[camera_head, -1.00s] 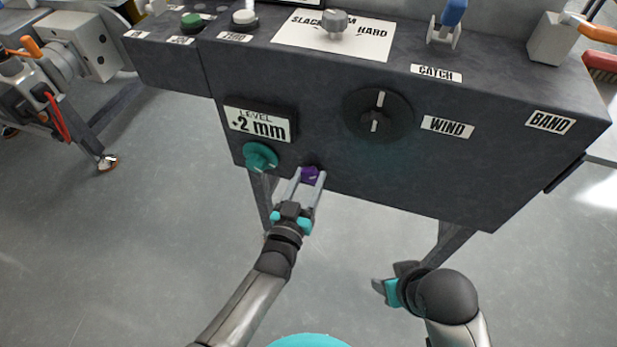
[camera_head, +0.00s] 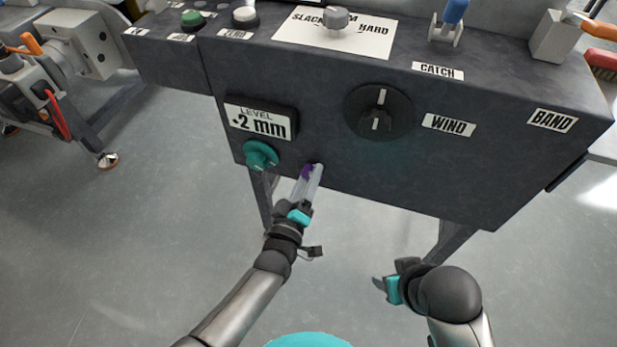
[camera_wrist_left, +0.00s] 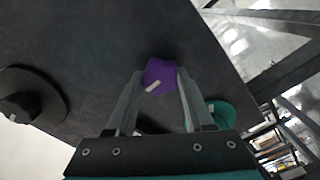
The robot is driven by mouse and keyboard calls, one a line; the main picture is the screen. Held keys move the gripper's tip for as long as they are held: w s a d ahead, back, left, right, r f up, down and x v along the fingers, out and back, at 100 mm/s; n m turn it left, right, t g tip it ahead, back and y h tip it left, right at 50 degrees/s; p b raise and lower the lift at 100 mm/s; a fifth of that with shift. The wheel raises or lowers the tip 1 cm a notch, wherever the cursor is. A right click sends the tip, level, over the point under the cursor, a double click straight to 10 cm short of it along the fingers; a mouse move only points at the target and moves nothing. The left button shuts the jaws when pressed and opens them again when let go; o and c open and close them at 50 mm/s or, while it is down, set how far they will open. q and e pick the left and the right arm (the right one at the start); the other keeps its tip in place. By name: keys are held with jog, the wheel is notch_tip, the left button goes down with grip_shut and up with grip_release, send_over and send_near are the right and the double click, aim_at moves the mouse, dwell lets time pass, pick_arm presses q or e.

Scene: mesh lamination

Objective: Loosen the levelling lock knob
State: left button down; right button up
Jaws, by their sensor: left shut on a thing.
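The purple knob (camera_head: 307,172) is on the lower front face of the dark console, right of the teal knob. It is mostly hidden behind my fingers in the head view. In the left wrist view the purple knob (camera_wrist_left: 160,75) shows a white mark and sits between the two fingertips. My left gripper (camera_head: 313,170) is shut on it, with the wrist rolled. The level display (camera_head: 262,122) reads +2 mm. My right gripper (camera_head: 384,290) is low at the right, away from the console; its jaw opening is unclear.
The teal knob (camera_head: 261,155) is close left of my left gripper. A black dial (camera_head: 379,112) sits up and right, beside the WIND label. A catch lever (camera_head: 449,22) and a grey knob (camera_head: 335,18) stand on the console top. The floor below is open.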

pick_arm(q)
jog(key=shift+n, duration=0.3)
pick_arm(e)
jog(key=shift+s+f, duration=0.1)
jog(key=shift+s, duration=0.1)
pick_arm(q)
jog(key=shift+c, duration=1.4)
grip_release()
pick_arm(e)
jog(key=shift+w, duration=0.1)
pick_arm(q)
jog(key=shift+s, duration=0.15)
jog(key=shift+s+a, duration=0.15)
jog(key=shift+s, duration=0.15)
jog(key=p+v, duration=0.4)
jog(key=v, duration=1)
jog(key=shift+s+p, duration=0.2)
jog(key=shift+p, duration=0.1)
pick_arm(e)
notch_tip(320, 180, down, 9)
jog(key=s+g, duration=0.1)
jog(key=s, duration=0.1)
jog(key=shift+s+d+g, duration=0.25)
jog(key=shift+s+g, duration=0.05)
jog(key=shift+s, duration=0.1)
jog(key=shift+f, duration=0.1)
